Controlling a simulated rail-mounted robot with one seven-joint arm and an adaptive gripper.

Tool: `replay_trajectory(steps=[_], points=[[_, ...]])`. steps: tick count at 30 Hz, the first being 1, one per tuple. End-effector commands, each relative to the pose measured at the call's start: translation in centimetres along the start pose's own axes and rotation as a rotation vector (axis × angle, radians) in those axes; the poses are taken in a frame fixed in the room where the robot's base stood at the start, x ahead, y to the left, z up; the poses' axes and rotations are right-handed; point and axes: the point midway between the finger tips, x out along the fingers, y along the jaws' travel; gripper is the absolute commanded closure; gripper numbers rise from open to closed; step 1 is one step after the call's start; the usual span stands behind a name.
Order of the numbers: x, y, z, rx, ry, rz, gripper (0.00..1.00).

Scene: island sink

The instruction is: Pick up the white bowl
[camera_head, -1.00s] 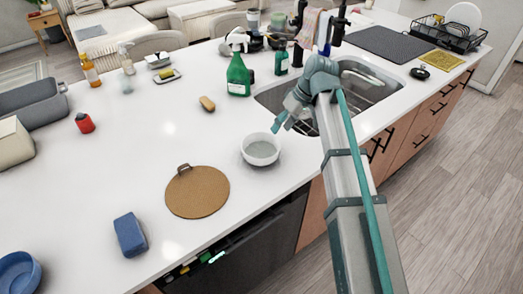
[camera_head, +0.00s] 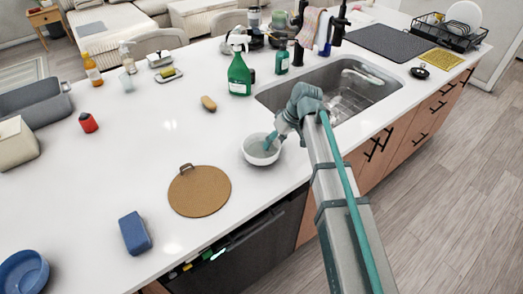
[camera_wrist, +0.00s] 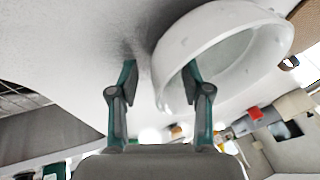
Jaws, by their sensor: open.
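The white bowl (camera_head: 256,159) stands upright on the white counter, between the round brown board and the sink. It fills the upper right of the wrist view (camera_wrist: 222,22). My gripper (camera_head: 272,143) is at the bowl's right side, with a fingertip over its opening. In the wrist view my gripper (camera_wrist: 160,72) is open. The right finger overlaps the bowl's opening, the left finger is outside it, and the near wall lies between them. I cannot tell whether either finger touches the bowl.
The sink (camera_head: 352,95) is to the right of the bowl. The round brown board (camera_head: 199,191) lies to its left. A blue block (camera_head: 135,233) lies at the front left.

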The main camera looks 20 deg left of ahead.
Motion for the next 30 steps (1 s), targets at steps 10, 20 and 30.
replay_trajectory(steps=[10,20,30], points=[[-0.03,0.01,-0.01,0.000,0.001,0.000,0.85],[-0.07,0.00,-0.04,0.000,0.001,0.000,1.00],[-0.19,-0.02,-0.10,0.000,0.002,0.001,1.00]])
